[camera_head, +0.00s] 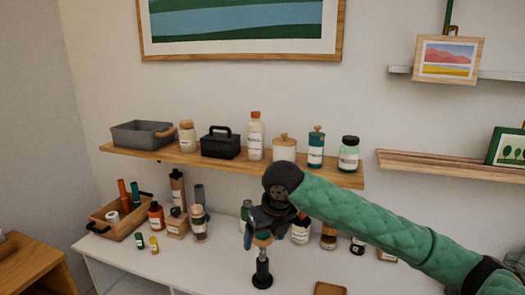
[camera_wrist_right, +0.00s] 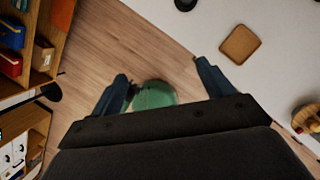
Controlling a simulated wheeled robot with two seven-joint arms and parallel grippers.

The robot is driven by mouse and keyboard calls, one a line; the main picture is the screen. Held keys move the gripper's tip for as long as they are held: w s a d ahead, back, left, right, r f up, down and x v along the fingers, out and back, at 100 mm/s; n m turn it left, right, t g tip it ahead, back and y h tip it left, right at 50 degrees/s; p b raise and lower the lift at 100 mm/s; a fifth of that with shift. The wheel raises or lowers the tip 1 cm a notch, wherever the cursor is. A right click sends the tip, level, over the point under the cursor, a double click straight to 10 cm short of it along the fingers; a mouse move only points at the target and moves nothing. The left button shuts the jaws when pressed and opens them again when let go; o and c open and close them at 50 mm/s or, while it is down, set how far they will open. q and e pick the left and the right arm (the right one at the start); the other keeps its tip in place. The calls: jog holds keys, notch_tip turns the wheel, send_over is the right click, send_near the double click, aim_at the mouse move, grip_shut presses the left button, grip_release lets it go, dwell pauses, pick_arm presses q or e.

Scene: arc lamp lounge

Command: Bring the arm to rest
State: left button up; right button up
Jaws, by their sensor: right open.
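My right arm, in a green quilted sleeve, reaches in from the right in the head view. My right gripper (camera_head: 264,228) hangs in front of the shelf, over the white counter. In the right wrist view its two blue-grey fingers (camera_wrist_right: 160,78) are spread wide. I see nothing gripped. A round green shape (camera_wrist_right: 154,95) shows between them; I cannot tell what it is or how far below it lies. A small black stand-like item (camera_head: 262,270) stands on the counter below the gripper in the head view; its top is partly hidden. My left gripper is not in view.
A wooden wall shelf (camera_head: 232,167) holds a grey bin (camera_head: 143,135), a black caddy (camera_head: 220,146) and several jars. Bottles and a wooden tray (camera_head: 118,228) crowd the counter's left. A wooden coaster (camera_wrist_right: 240,43) lies on the white top in the wrist view, beside open wood floor (camera_wrist_right: 120,50).

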jog(key=s+f+m+t+y, duration=0.1)
jog(key=s+f+m+y, duration=0.1)
jog(key=s+f+m, duration=0.6)
jog(key=s+f+m+y, duration=0.1)
jog(key=s+f+m, duration=0.3)
jog(key=f+m, duration=0.65)
jog(key=s+d+f+m+h, duration=0.3)
jog(key=s+d+f+m, duration=0.5)
jog(key=s+d+m, duration=0.25)
jog(key=s+d+f+m+h, duration=0.2)
jog(key=s+d+f+m, duration=0.6)
jog(key=s+d+m, duration=0.3)
notch_tip(320, 180, down, 24)
jog(key=w+a+r+g, duration=0.1)
jog(key=a, duration=0.1)
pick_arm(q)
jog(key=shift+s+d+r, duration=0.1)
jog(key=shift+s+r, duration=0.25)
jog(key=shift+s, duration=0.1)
pick_arm(e)
jog(key=s+f, duration=0.4)
jog(key=f, duration=0.8)
jog(key=s+f, duration=0.4)
jog(key=f, duration=0.9)
jog(key=shift+a+n+g, duration=0.3)
jog(key=shift+a+g, duration=0.05)
jog(key=shift+g, duration=0.05)
